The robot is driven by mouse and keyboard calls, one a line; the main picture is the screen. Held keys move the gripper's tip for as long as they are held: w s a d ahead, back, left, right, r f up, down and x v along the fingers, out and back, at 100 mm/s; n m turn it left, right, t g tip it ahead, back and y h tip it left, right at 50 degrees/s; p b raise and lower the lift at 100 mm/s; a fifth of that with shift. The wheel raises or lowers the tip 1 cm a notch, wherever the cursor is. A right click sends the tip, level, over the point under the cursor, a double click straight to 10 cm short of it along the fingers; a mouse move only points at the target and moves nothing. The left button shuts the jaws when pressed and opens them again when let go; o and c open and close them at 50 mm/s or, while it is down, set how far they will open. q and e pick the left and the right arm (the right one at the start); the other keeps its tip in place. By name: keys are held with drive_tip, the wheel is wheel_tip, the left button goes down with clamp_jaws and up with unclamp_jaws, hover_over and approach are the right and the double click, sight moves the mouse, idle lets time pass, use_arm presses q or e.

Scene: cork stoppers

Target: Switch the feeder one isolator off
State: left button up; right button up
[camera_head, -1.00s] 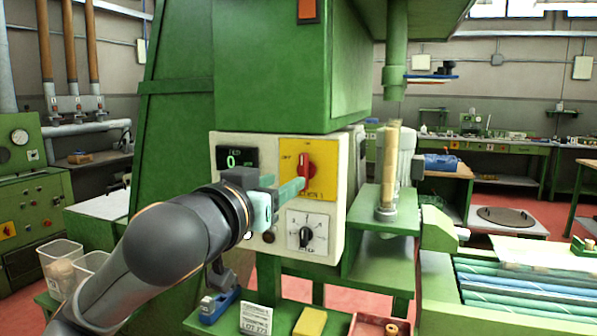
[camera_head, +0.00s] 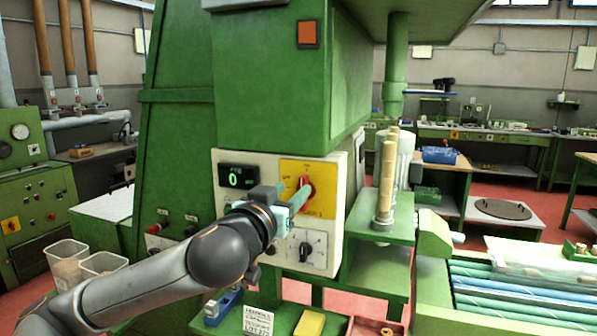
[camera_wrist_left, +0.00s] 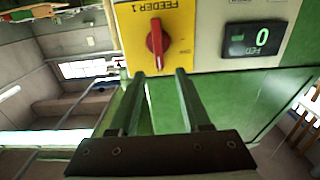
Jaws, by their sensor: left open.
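The feeder one isolator is a red rotary switch (camera_head: 307,187) on a yellow plate (camera_head: 322,203) on the white control panel. The red handle (camera_wrist_left: 156,43) also shows in the left wrist view, upside down below the "FEEDER 1" label, standing close to upright. My left gripper (camera_head: 297,198) is open in front of the switch and partly covers it in the head view. In the left wrist view its two fingers (camera_wrist_left: 159,73) point at the handle, one tip on either side of its lower end, with the handle just beyond the tips. Contact cannot be told. My right gripper is not in view.
A display reading 0 (camera_head: 238,177) is left of the yellow plate, and a black selector dial (camera_head: 305,251) is below it. A shelf with a cork-coloured column (camera_head: 386,185) stands to the right. Below are a yellow block (camera_head: 309,324) and a printed card (camera_head: 258,322).

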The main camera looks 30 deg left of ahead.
sight(301, 182)
use_arm(q)
drive_tip(key=shift+p+x, duration=0.45)
drive_tip(key=shift+x, duration=1.85)
clamp_jaws()
